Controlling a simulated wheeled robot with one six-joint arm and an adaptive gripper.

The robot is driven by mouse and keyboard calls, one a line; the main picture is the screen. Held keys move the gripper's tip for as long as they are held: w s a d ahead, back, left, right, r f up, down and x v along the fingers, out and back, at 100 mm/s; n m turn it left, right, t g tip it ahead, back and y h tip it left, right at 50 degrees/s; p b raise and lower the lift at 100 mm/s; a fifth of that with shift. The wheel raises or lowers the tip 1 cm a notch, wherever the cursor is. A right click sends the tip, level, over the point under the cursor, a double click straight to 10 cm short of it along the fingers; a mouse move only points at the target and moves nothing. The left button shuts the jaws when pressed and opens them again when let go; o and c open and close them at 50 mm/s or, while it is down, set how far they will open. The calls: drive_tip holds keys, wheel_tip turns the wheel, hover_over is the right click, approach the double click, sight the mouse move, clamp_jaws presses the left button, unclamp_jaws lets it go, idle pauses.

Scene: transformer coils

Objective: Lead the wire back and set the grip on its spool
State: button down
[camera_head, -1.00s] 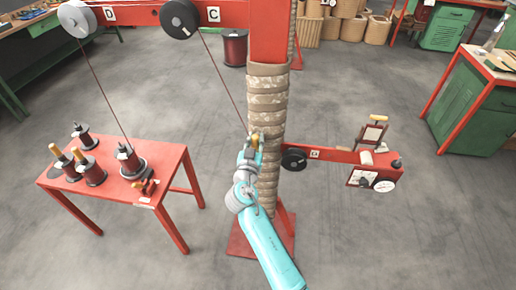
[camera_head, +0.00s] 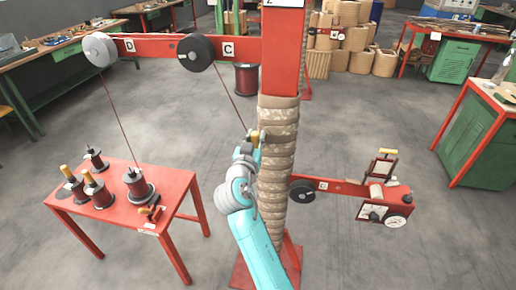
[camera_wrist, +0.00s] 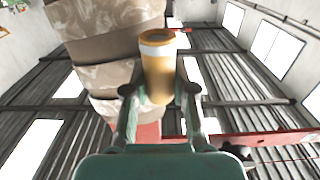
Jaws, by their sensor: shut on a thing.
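My gripper (camera_head: 254,140) is at the left side of the wrapped post, high above the floor. It is shut on a grip, which is yellow-orange with a white band in the wrist view (camera_wrist: 159,65). A thin dark wire (camera_head: 230,95) runs from the grip up to pulley C (camera_head: 196,52). From pulley D (camera_head: 99,49) the wire (camera_head: 121,125) goes down to a dark red spool (camera_head: 137,184) on the red table. This spool stands upright on a round base and shows no yellow grip on top.
The red table (camera_head: 175,190) also holds several other spools (camera_head: 97,192), some with yellow tops, and a small clamp-like device (camera_head: 152,212). The wrapped post (camera_head: 277,160) stands close beside my gripper. A red lower beam (camera_head: 345,187) with a dark pulley (camera_head: 302,191) extends right.

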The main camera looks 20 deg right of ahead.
drive_tip(key=w+a+r, duration=0.1)
drive_tip(key=r, duration=0.7)
drive_tip(key=a+r, duration=0.2)
drive_tip(key=r, duration=0.6)
drive_tip(key=w+a+r, duration=0.1)
drive_tip(key=r, duration=0.7)
drive_tip(key=shift+w+a, duration=0.25)
drive_tip(key=shift+w, duration=0.1)
wheel_tip(320, 180, up, 11)
drive_tip(key=shift+w+a+f, duration=0.15)
drive_tip(key=shift+a, duration=0.1)
